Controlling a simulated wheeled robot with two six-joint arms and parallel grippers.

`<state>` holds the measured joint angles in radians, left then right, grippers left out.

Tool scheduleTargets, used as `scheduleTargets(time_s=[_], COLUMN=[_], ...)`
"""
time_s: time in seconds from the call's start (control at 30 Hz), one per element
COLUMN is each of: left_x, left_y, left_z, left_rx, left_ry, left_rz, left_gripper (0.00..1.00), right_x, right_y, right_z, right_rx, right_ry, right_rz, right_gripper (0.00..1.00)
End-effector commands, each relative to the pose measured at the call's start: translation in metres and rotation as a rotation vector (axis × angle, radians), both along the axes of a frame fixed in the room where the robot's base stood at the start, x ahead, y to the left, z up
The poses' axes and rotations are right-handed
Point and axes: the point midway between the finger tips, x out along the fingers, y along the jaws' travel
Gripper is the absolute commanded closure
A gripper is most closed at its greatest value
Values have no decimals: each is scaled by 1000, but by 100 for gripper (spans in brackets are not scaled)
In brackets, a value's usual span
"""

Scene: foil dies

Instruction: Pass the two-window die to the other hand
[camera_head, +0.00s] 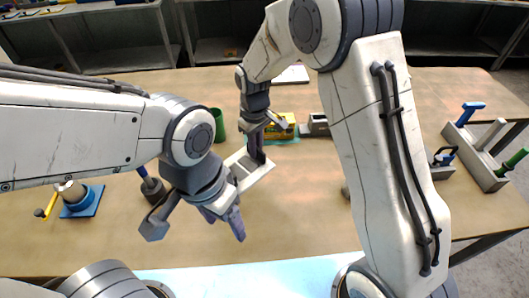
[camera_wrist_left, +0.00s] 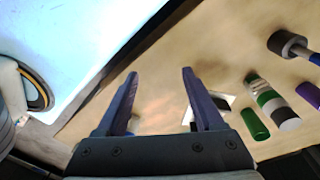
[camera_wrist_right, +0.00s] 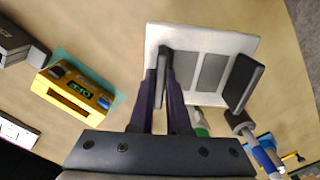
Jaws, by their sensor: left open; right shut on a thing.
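The two-window die (camera_wrist_right: 222,42) is a white plate with two grey windows and a dark upright bar near each end. In the right wrist view my right gripper (camera_wrist_right: 164,65) is shut on the bar at its left end. In the head view the die (camera_head: 258,176) hangs below the right gripper (camera_head: 256,155), over the middle of the table. My left gripper (camera_head: 224,224) is open and empty, nearer the front edge and apart from the die. In the left wrist view its fingers (camera_wrist_left: 160,75) are spread, and part of the die (camera_wrist_left: 229,98) shows beyond the right finger.
A yellow device (camera_head: 285,127) and a green cylinder (camera_head: 217,126) stand behind the die. A blue-handled roller (camera_head: 151,187) and a blue pad (camera_head: 88,207) lie left. A tool rack (camera_head: 480,165) stands right. The table between the die and the right arm is mostly clear.

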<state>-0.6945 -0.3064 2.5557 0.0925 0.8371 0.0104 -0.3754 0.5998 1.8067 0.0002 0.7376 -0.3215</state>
Motion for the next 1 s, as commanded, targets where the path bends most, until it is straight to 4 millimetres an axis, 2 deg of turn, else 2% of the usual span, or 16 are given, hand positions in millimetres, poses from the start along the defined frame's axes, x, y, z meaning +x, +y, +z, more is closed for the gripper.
scheduleTargets(time_s=[0.17, 0.4, 0.6, 0.7, 0.8, 1.0], left_x=[30, 116, 174, 189, 196, 197], left_y=[-5, -10, -1, 4, 6, 7], left_z=[7, 14, 11, 9, 6, -16], left_rx=[13, 48, 68, 74, 77, 80], left_ry=[14, 44, 56, 58, 59, 62], left_rz=[195, 751, 1129, 1236, 1287, 1300], left_gripper=[50, 50, 50, 50, 50, 50], right_x=[2, 2, 2, 2, 2, 2], right_y=[2, 2, 2, 2, 2, 2], right_z=[2, 2, 2, 2, 2, 2], right_rx=[1, 1, 2, 2, 2, 2], right_ry=[-3, -3, -4, -4, -4, -4], right_rz=[8, 6, 6, 5, 5, 5], right_gripper=[100, 100, 100, 100, 100, 100])
